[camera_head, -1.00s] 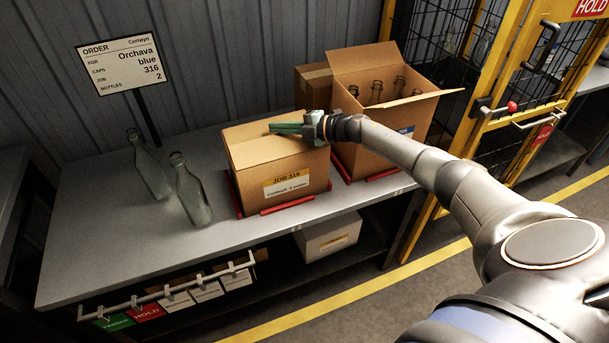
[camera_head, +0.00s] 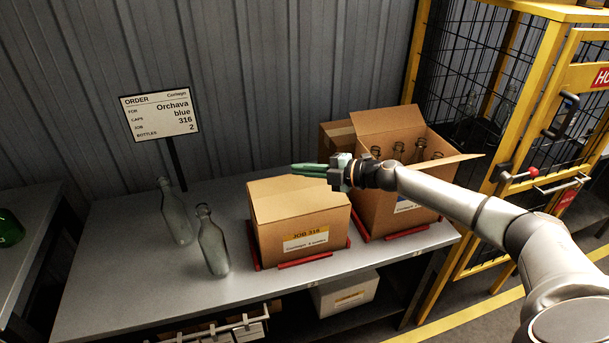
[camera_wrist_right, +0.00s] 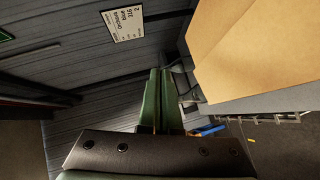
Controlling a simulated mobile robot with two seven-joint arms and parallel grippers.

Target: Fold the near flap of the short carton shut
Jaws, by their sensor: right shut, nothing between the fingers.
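The short carton (camera_head: 300,236) stands on the bench in a red frame, with a "JOB 316" label on its front. Its top (camera_head: 298,200) looks flat and closed, with the near flap lying down across it. My right gripper (camera_head: 294,169) has its green fingers shut and empty, above the far side of the carton's top and apparently clear of it. In the right wrist view the shut fingers (camera_wrist_right: 159,72) show, with the carton (camera_wrist_right: 262,55) at the upper right. My left gripper is not in view.
A taller open carton (camera_head: 392,190) with bottles stands to the right, under my right forearm. Two clear bottles (camera_head: 212,243) stand left of the short carton. An order sign (camera_head: 160,115) stands behind them. A yellow-framed cage (camera_head: 480,180) is at right.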

